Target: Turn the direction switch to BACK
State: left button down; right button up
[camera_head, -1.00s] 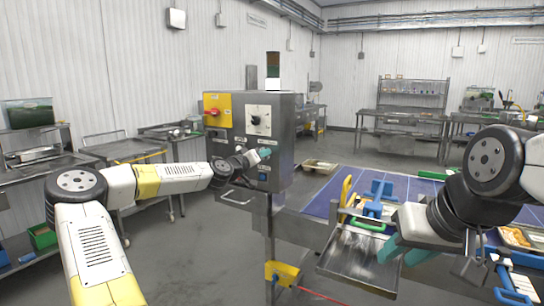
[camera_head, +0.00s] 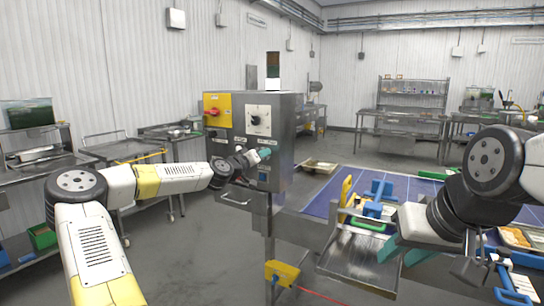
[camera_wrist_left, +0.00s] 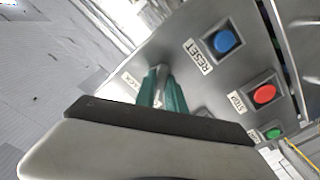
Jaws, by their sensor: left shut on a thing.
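The grey control box (camera_head: 283,125) stands left of centre in the head view. My left gripper (camera_head: 264,153) is at the lower part of its front face. In the left wrist view its teal fingers (camera_wrist_left: 162,92) are shut on a small grey switch lever (camera_wrist_left: 162,72), seemingly the direction switch, mostly hidden between them. A small label (camera_wrist_left: 128,80) beside the fingers is only partly legible, seemingly ending in "ACK". My right gripper (camera_head: 401,252) hangs at the right, apart from the box, its teal fingers spread and apparently empty.
Near the held lever are a blue RESET button (camera_wrist_left: 225,41), a red STOP button (camera_wrist_left: 264,94) and a green button (camera_wrist_left: 272,134). Above are a red switch on a yellow panel (camera_head: 222,104) and a black knob (camera_head: 256,120). A metal tray (camera_head: 352,262) lies below my right gripper.

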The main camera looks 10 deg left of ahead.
pick_arm(q)
jog(key=m, duration=0.6)
dwell(0.3)
jog(key=shift+m, duration=0.4)
jog(key=m, duration=0.6)
jog(key=shift+m, duration=0.6)
jog(key=shift+c, duration=1.8)
grip_release()
